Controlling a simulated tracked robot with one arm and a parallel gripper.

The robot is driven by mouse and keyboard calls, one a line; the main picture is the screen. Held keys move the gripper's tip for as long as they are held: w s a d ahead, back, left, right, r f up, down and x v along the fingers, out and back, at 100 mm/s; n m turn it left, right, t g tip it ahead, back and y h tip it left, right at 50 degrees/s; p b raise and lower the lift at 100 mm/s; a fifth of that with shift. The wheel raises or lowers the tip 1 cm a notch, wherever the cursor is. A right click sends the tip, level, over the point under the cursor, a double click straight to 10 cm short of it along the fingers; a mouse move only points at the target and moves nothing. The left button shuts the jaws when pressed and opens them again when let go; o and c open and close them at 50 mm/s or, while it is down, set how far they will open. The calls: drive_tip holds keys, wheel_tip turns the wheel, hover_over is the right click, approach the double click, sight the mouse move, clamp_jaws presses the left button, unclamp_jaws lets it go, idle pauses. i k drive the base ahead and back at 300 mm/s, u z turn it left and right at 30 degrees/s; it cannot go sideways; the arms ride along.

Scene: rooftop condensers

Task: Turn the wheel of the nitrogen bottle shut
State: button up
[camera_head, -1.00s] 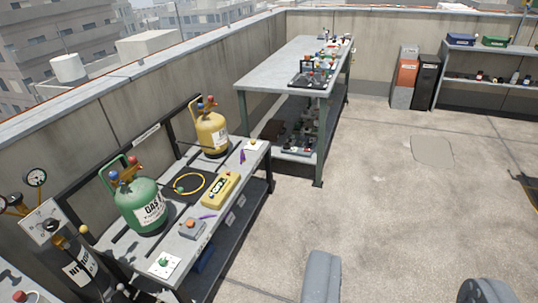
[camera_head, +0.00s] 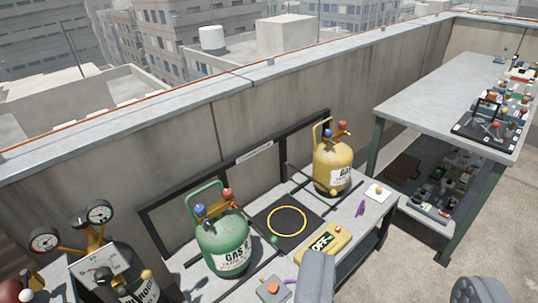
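The nitrogen bottle (camera_head: 140,290) is dark with a white label and stands at the lower left, cut off by the bottom edge. Brass fittings with two round gauges (camera_head: 100,213) and a pale dial plate (camera_head: 95,264) sit over its top. A small yellow knob (camera_head: 146,274) shows beside the plate. I cannot make out the bottle's wheel for certain. My gripper (camera_head: 400,287) shows as two grey fingers at the bottom edge, wide apart with nothing between them. It is well to the right of the bottle.
A green gas bottle (camera_head: 225,248) and a yellow one (camera_head: 333,168) stand on the low bench. A yellow meter (camera_head: 322,243) and a grey box with an orange button (camera_head: 272,289) lie in front. A parapet (camera_head: 240,130) runs behind. A cluttered table (camera_head: 430,95) stands at right.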

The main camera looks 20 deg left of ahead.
sight(79, 221)
drive_tip(key=u, duration=0.5)
drive_tip(key=i, duration=1.2)
drive_tip(key=u, duration=0.5)
